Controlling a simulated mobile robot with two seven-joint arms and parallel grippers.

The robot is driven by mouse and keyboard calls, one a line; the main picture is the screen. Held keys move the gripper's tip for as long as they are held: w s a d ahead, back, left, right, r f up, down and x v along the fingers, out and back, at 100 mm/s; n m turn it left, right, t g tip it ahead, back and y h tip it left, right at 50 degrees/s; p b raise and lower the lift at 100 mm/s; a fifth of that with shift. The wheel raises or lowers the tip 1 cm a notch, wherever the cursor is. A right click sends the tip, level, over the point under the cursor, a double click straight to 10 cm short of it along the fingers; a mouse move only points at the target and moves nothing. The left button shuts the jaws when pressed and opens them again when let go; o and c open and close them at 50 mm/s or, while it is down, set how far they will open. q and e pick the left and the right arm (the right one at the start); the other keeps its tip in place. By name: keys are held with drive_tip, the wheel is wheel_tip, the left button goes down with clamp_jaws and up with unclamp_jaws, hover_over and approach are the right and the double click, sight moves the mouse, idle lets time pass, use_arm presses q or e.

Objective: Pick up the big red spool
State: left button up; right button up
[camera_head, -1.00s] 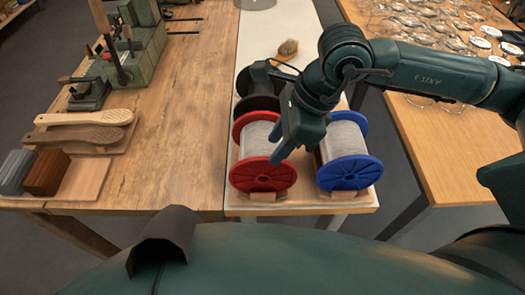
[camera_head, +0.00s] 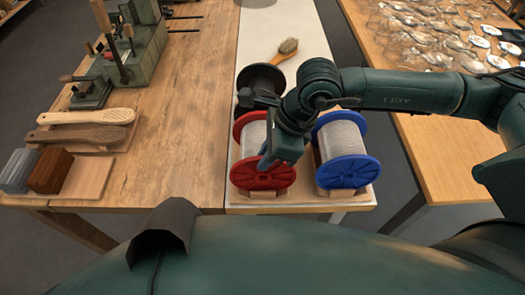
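The big red spool (camera_head: 252,177), with red end flanges and pale wound strand, lies on its side in a wooden cradle near the front of the white strip of table. My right gripper (camera_head: 267,160) is over the right part of this spool, pointing down. Its hand hides part of the spool's winding and right side. One finger shows in front of the winding by the near flange. The other finger is hidden, so I cannot tell the opening or whether it touches the spool. My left gripper is not in view.
A blue-flanged spool (camera_head: 345,168) lies close on the right. A black spool (camera_head: 259,79) sits behind the red one. A brush (camera_head: 285,50) lies farther back. The wooden table's middle is clear.

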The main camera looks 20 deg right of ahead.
clamp_jaws()
drive_tip(key=shift+w+r, duration=0.1)
drive_tip(key=shift+r, duration=0.05)
